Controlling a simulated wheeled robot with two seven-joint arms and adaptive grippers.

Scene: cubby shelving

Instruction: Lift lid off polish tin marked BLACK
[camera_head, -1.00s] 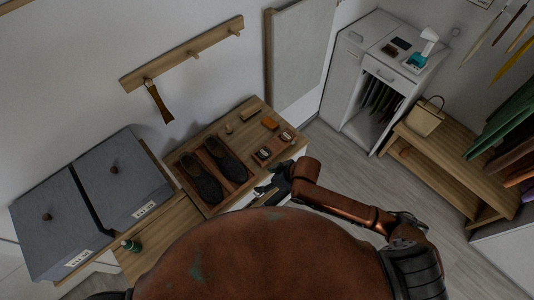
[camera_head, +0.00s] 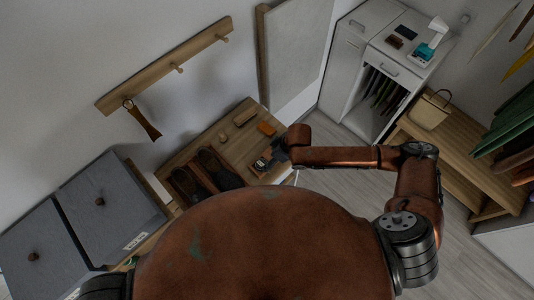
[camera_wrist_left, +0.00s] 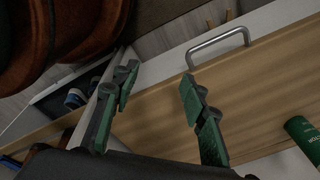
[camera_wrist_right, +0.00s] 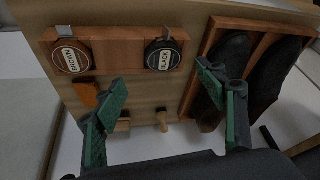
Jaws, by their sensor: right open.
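The tin marked BLACK (camera_wrist_right: 164,57) sits in a wooden tray (camera_wrist_right: 115,45) in the right wrist view, label face up. A second tin marked BROWN (camera_wrist_right: 71,58) sits at the other end of the same tray. My right gripper (camera_wrist_right: 160,84) is open and empty, its fingers apart just short of the BLACK tin and not touching it. In the head view my right gripper (camera_head: 277,158) covers part of the tins. My left gripper (camera_wrist_left: 158,80) is open and empty in the left wrist view, away from the tins.
Dark shoes (camera_head: 218,170) stand in a wooden tray beside the tins. An orange block (camera_head: 267,128) and a brush (camera_head: 244,116) lie behind. Near my left gripper are a metal handle (camera_wrist_left: 218,46) and a green bottle (camera_wrist_left: 304,140).

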